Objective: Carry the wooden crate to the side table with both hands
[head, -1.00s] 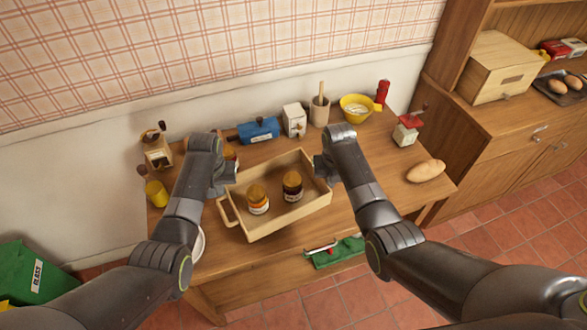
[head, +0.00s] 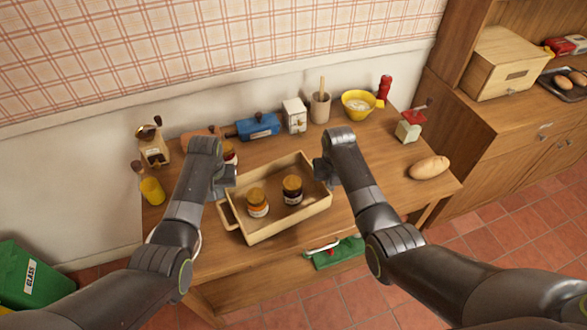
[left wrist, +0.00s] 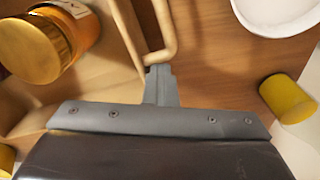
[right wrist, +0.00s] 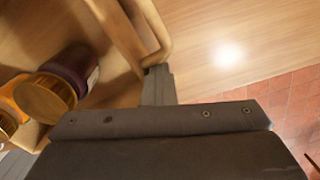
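The wooden crate (head: 292,222), a shallow pale tray-like box, is over the wooden table (head: 370,205). Whether the crate's underside touches the table cannot be told.
Along the back stand a grinder (head: 152,147), blue box (head: 258,126), white box (head: 295,115), crock (head: 320,108) and yellow bowl (head: 358,100). A bread loaf (head: 430,168) and a red-topped mill (head: 409,126) are right.

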